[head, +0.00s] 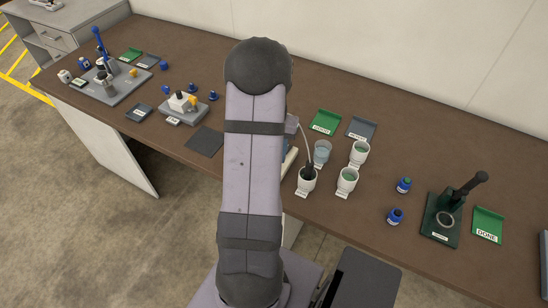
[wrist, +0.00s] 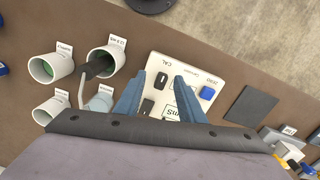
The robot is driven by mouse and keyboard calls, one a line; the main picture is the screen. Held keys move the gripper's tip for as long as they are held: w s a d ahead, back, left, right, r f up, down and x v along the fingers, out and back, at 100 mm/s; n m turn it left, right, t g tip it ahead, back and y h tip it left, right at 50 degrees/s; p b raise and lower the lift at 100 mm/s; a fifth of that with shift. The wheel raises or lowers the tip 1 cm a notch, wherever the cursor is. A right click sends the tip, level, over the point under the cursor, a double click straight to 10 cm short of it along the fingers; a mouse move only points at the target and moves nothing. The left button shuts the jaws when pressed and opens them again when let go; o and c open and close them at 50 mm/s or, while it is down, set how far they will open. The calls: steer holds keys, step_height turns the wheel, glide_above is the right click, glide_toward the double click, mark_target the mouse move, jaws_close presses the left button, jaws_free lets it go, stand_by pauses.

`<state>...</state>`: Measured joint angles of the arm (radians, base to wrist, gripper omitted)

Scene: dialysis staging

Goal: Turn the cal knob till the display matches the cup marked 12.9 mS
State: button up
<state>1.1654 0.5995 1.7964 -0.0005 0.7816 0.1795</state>
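In the wrist view the cream meter box (wrist: 188,68) lies under my gripper (wrist: 160,77). Its two blue fingers are apart, one on each side of a black knob (wrist: 160,80) near the CAL label; I cannot tell whether they touch it. A second dark control (wrist: 146,106) sits lower. The display (wrist: 174,112) shows only "mS"; a finger and the gripper body hide its number. In the head view my arm covers most of the meter (head: 290,159).
Two white cups (head: 347,181) (head: 359,153) and a clear beaker (head: 322,152) stand close beside the probe cup (head: 307,181). The probe cable runs beside them. A blue button (wrist: 207,92) is near the ZERO label. A dark mat (head: 205,141) lies left of my arm.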

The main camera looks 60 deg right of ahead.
steer(key=d+r, duration=0.1)
steer(key=w+d+r+m, duration=0.1)
steer(key=shift+d+h, duration=0.3)
steer(key=shift+a+m, duration=0.3)
steer(key=shift+m, duration=0.5)
steer(key=shift+f, duration=0.15)
steer(key=shift+f+p, duration=1.25)
steer(key=shift+f, duration=2.3)
steer(key=shift+c, duration=0.2)
jaws_close()
